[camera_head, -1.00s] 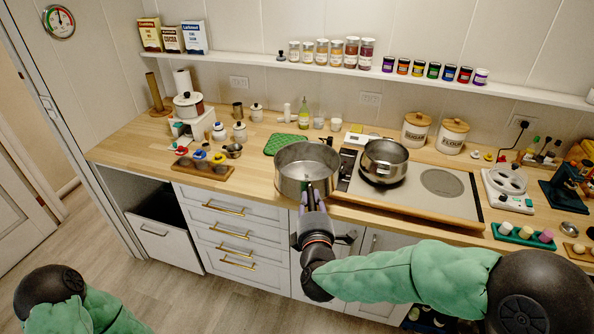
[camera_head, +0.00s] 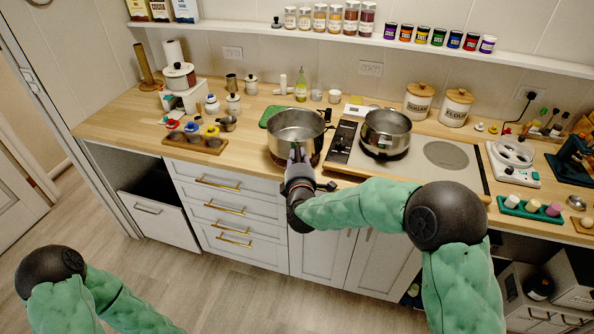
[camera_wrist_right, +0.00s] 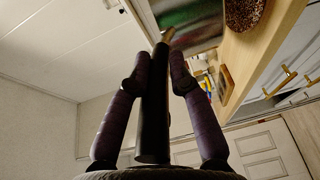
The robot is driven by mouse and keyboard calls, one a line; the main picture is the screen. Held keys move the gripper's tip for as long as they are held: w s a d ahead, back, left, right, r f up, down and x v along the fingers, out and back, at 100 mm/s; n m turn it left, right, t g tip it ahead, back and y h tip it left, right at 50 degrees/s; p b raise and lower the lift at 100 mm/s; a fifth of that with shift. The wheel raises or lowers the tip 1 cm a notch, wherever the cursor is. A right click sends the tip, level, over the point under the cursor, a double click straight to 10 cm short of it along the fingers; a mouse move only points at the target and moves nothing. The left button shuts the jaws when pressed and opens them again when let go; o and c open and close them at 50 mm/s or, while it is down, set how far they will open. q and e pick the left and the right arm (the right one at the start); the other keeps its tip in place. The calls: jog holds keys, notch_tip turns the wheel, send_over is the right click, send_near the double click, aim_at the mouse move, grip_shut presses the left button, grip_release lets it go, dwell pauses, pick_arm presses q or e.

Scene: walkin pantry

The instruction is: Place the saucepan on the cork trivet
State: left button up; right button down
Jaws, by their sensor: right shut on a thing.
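The steel saucepan (camera_head: 296,132) is upright over the front of the counter, left of the stove. My right gripper (camera_head: 297,155) is shut on its handle, which points towards me. In the right wrist view the dark handle (camera_wrist_right: 154,105) runs between the two purple fingers (camera_wrist_right: 153,82). The speckled brown cork trivet (camera_wrist_right: 244,12) shows at the top of the wrist view. In the head view a brown edge shows under the saucepan, mostly hidden by it. I cannot tell whether the saucepan touches the trivet. My left gripper is out of view.
A second pot (camera_head: 386,131) stands on the stove (camera_head: 420,165) close to the right. A green mat (camera_head: 270,117) lies behind the saucepan. A wooden tray (camera_head: 200,144) with small cups is to the left. Bare counter (camera_head: 248,148) lies between the tray and the saucepan.

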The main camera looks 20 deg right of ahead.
jog(key=shift+w+f+b, duration=0.3)
jog(key=shift+w+f, duration=0.15)
jog(key=shift+w, duration=0.25)
notch_tip(320, 180, down, 3)
jog(key=shift+w+d+f+b, duration=0.1)
jog(key=shift+w+f+b, duration=0.1)
jog(key=shift+b, duration=0.35)
jog(key=c, duration=1.6)
grip_release()
jog(key=shift+s+f, duration=0.1)
jog(key=shift+f, duration=0.25)
jog(key=o, duration=0.5)
jog(key=shift+r, duration=0.1)
